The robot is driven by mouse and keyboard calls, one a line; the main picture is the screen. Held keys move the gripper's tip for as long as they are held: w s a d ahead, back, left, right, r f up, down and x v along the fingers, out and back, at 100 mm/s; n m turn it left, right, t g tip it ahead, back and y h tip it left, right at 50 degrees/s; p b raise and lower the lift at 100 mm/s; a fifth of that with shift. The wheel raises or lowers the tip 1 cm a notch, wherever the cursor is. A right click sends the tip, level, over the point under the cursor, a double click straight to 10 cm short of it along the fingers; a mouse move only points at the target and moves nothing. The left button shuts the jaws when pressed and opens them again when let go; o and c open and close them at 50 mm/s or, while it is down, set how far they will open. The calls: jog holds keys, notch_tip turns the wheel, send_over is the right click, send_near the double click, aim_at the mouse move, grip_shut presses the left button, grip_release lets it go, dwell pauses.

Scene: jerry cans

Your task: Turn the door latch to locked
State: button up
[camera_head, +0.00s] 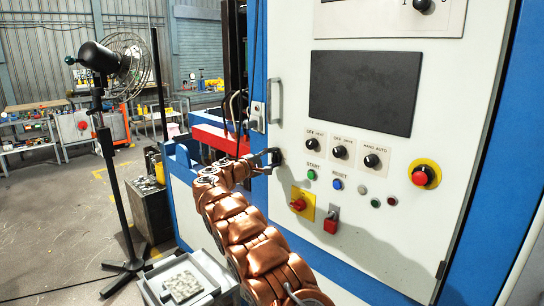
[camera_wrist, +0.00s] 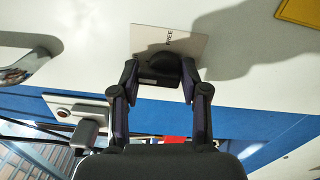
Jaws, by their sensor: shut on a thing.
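The door latch is a black turn knob (camera_wrist: 163,64) on a pale plate (camera_wrist: 146,38) in the wrist view. The word FREE reads on the plate, beside the knob. My gripper (camera_wrist: 160,82) has one finger on each side of the knob and is shut on it. In the head view my gripper (camera_head: 270,160) is at the left edge of the white cabinet door (camera_head: 290,60), below the door handle (camera_head: 275,101). There the gripper largely hides the knob. The knob's pointing direction is hard to tell.
Right of my gripper, the door carries a dark screen (camera_head: 362,91), several switches and buttons, a red knob on a yellow plate (camera_head: 301,203) and a red padlock-like piece (camera_head: 331,221). A grey bin (camera_head: 214,268) stands below my arm. A fan (camera_head: 118,70) stands at left.

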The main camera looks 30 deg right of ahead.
jog(key=shift+s+d+f, duration=0.2)
jog(key=shift+d+f, duration=0.1)
jog(key=shift+f, duration=0.4)
jog(key=o, duration=0.9)
jog(key=shift+c, duration=0.2)
jog(key=shift+o, duration=0.5)
jog(key=shift+w+r, duration=0.15)
jog(key=shift+a+r, duration=0.15)
jog(key=shift+r, duration=0.1)
jog(key=v, duration=1.2)
